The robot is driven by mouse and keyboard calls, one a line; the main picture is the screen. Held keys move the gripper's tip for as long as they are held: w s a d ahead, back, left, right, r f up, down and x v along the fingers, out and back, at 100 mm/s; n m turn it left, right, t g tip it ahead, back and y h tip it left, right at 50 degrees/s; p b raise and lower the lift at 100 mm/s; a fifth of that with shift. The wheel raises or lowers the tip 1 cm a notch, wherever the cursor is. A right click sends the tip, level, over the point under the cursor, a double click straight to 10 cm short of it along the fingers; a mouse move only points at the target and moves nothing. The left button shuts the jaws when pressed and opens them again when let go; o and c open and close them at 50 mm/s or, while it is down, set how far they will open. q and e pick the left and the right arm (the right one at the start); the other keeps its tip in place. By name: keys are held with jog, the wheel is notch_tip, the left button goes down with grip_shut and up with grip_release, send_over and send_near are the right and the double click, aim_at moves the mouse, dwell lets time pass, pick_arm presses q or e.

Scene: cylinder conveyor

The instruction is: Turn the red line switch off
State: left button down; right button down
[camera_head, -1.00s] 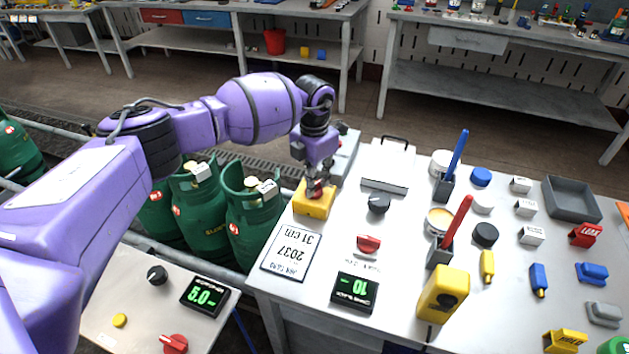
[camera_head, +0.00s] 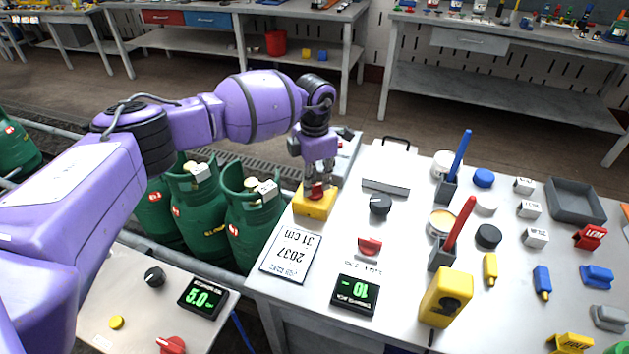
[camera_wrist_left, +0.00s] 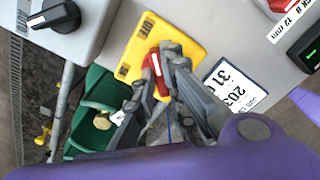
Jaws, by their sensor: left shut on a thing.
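The red line switch (camera_head: 316,191) is a red handle on a yellow box (camera_head: 312,207) at the left edge of the workbench. My left gripper (camera_head: 319,180) reaches down on it from above, its fingers closed around the handle. In the left wrist view the red handle (camera_wrist_left: 157,75) sits between the two fingertips (camera_wrist_left: 164,62), partly hidden by them. It has a pale mark and points roughly up the picture, toward the side with the "OFF" label of the yellow plate (camera_wrist_left: 185,27). An "ON" label lies to its left. My right gripper is not in view.
Beside the box are a black dial (camera_head: 380,204), another red knob (camera_head: 369,246), a printed sign (camera_head: 291,256) and a green display (camera_head: 355,294). Green gas cylinders (camera_head: 250,225) stand left of the bench. A lower panel (camera_head: 130,300) holds another red switch (camera_head: 171,344).

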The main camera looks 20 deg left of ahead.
aim_at(315, 185)
pick_arm(q)
jog(key=c, duration=1.8)
grip_release()
jog(key=shift+r, duration=0.2)
notch_tip(315, 185, up, 12)
jog(key=shift+f, duration=0.15)
